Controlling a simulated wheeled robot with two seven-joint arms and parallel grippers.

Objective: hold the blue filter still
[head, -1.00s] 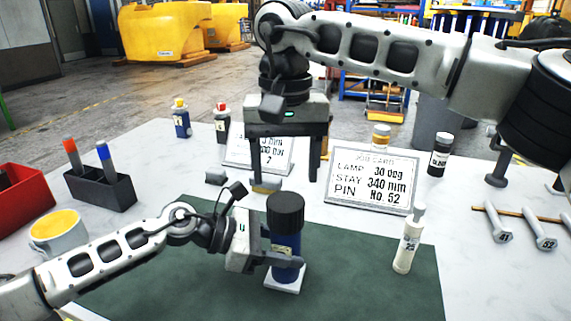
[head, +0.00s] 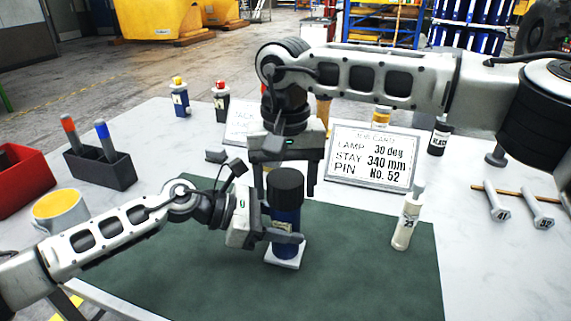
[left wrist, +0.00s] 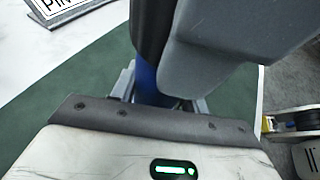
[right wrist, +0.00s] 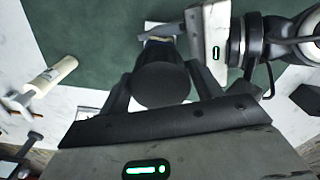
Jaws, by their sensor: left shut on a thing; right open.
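The blue filter (head: 286,219) stands upright on a small white square base on the green mat (head: 370,270); it has a black ribbed cap. My left gripper (head: 287,238) is shut on its blue body from the left, low down. The left wrist view shows a strip of the blue body (left wrist: 150,85) between the fingers. My right gripper (head: 290,186) is open, above and just behind the cap, fingers pointing down. In the right wrist view the round black cap (right wrist: 160,84) appears between its fingers; I cannot tell whether they touch it.
A job card (head: 372,158) stands behind the mat, and another card is partly hidden by my right arm. A white bottle (head: 408,222) stands at the mat's right edge. A mug (head: 60,212), a pen holder (head: 100,168) and a red bin (head: 22,180) are left. The mat's front is clear.

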